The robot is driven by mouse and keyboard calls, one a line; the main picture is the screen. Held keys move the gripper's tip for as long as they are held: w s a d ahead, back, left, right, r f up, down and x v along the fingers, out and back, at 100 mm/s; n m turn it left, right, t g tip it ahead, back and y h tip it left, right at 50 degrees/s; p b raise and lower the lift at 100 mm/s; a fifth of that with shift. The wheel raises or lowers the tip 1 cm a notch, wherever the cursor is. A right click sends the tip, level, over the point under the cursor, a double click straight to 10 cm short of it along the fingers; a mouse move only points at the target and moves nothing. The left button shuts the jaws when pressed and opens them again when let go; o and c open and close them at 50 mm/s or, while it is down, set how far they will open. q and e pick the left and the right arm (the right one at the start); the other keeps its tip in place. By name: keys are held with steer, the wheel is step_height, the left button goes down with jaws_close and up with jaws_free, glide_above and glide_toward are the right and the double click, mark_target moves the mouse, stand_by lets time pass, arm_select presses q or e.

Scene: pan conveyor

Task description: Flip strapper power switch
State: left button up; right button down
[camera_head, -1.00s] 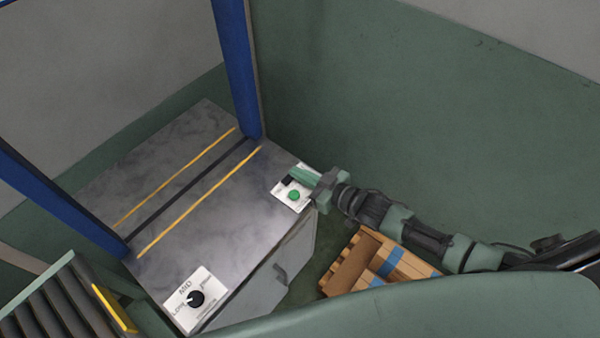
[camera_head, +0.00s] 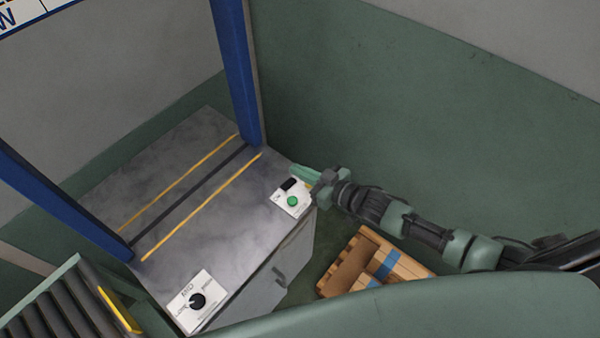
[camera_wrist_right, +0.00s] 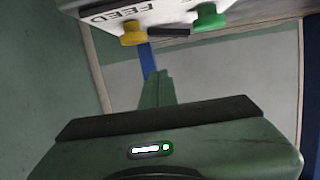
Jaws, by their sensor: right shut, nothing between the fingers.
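The strapper (camera_head: 190,215) is a grey-topped machine with a blue arch. At its right corner is a white control panel (camera_head: 280,205) with a black power switch (camera_head: 289,184) and a green button (camera_head: 292,201). My right gripper (camera_head: 299,171) is shut and empty, its green fingers just beyond the switch at the panel's far edge. I cannot tell whether they touch it. In the right wrist view the shut fingers (camera_wrist_right: 157,88) show below the panel (camera_wrist_right: 165,12), which carries a yellow button (camera_wrist_right: 133,34), a black part (camera_wrist_right: 169,32) and a green button (camera_wrist_right: 209,18). My left gripper is not in view.
A second white panel with a black dial (camera_head: 197,301) sits at the strapper's near corner. A roller conveyor (camera_head: 60,305) stands at lower left. A wooden pallet (camera_head: 365,262) lies on the floor beneath my right arm. A green wall (camera_head: 400,120) stands behind.

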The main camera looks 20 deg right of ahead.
steer(key=v, duration=0.2)
steer(key=b+v, duration=0.1)
steer(key=shift+d+f, duration=0.1)
steer(key=shift+f, duration=0.15)
steer(key=b+v, duration=0.1)
steer(key=v, duration=0.6)
steer(key=shift+d+r, duration=0.15)
steer(key=shift+r, duration=0.05)
steer(key=shift+w, duration=0.15)
